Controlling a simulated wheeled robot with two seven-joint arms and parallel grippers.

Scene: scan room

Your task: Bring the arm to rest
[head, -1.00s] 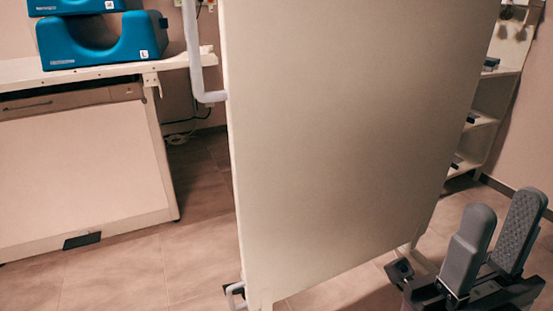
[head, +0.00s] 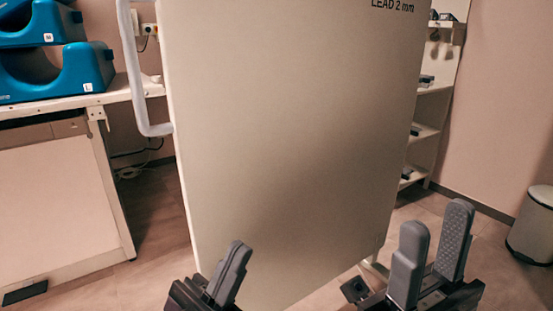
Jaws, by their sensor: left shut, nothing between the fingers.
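My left gripper (head: 238,262) shows at the bottom of the head view, left of centre. Its grey fingers are together with nothing between them, and it is in front of the lower part of the cream panel. My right gripper (head: 430,255) is at the lower right. Its two grey padded fingers stand apart with an empty gap between them, so it is open. Neither gripper holds anything.
A large cream panel (head: 295,130) marked "LEAD 2 mm" stands in front of me, with a white handle (head: 137,85) at its left. Blue cushions (head: 60,72) lie on a table at left. Shelves (head: 428,130) and a bin (head: 532,225) stand at right.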

